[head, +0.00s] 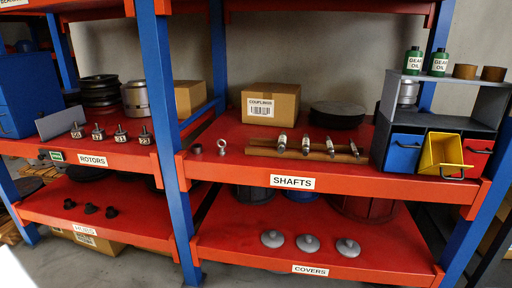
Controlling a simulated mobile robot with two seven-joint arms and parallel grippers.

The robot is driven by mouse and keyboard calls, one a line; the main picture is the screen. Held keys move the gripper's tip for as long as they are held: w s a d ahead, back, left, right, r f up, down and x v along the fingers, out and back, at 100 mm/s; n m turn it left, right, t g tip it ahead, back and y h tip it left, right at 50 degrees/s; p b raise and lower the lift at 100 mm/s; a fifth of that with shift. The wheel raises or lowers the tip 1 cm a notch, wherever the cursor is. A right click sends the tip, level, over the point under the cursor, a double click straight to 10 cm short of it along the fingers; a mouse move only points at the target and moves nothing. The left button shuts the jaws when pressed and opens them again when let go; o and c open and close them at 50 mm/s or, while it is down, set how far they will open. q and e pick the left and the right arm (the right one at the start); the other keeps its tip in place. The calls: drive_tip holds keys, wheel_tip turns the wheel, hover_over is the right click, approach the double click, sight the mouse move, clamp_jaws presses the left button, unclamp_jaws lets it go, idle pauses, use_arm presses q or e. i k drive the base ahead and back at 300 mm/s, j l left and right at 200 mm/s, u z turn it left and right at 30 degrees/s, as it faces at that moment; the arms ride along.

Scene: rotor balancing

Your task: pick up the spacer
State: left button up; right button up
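No object is labelled as a spacer, so I cannot tell for certain which one it is. A small dark ring-like piece (197,149) sits at the front left of the red SHAFTS shelf, a possible spacer. A pale metal ring or eye (222,147) stands just right of it, apart from it. Two short brown cylinders (465,71) are on top of the grey unit at the right. Neither of my grippers is in view.
A blue post (165,110) separates the two shelf bays. Several shafts (306,144) lie on a wooden rack right of the rings. A COUPLINGS box (270,104) stands behind. The yellow bin (443,154) is tilted out. Red shelf between rings and rack is clear.

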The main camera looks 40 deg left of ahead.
sight(197, 149)
drive_tip(key=u, duration=1.8)
